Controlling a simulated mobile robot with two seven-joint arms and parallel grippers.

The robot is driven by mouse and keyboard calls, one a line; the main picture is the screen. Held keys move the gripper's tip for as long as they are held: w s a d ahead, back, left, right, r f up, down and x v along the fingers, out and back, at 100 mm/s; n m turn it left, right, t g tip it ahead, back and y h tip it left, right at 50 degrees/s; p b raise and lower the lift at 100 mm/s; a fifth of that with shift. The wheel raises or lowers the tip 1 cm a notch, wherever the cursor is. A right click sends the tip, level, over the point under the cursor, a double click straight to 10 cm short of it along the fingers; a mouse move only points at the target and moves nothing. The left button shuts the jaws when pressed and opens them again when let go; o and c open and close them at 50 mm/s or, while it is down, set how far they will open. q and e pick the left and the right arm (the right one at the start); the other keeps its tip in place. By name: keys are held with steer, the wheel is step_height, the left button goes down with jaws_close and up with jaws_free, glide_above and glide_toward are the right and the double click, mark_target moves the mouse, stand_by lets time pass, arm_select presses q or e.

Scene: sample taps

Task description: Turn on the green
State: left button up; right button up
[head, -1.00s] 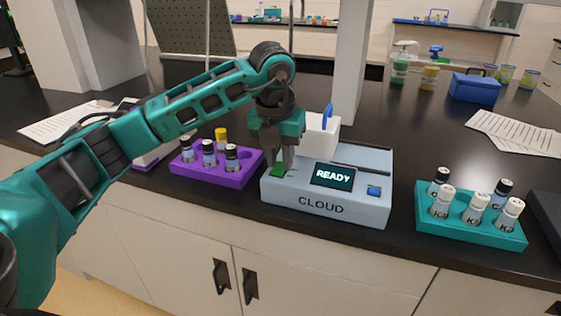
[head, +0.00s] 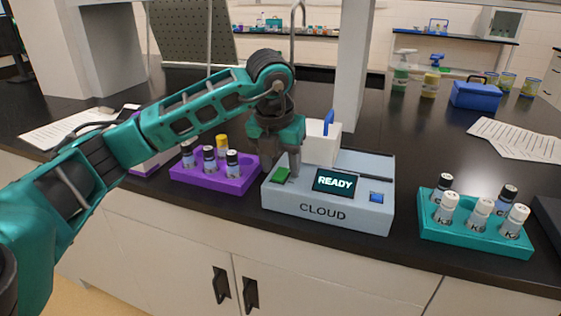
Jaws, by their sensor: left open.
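A light-grey device (head: 315,213) marked CLOUD stands near the bench's front edge. Its dark screen (head: 335,183) reads READY. A green button (head: 281,175) sits at the left of its top face and shows clearly. A blue button (head: 376,197) sits at its right. My left gripper (head: 281,164) is open, fingers pointing down, just behind and above the green button. It holds nothing, and I cannot tell whether a fingertip touches the device. My right gripper is out of view.
A purple rack (head: 215,180) with several vials stands close left of the device. A teal rack (head: 470,236) with several vials stands to the right.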

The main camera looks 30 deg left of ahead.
arm_select(q)
steer(key=a+p+v, duration=0.1)
steer(key=v, duration=1.2)
steer(key=shift+d+p, duration=0.4)
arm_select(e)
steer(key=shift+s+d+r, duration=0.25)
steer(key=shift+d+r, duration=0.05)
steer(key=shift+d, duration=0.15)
arm_select(q)
steer(key=shift+w, duration=0.1)
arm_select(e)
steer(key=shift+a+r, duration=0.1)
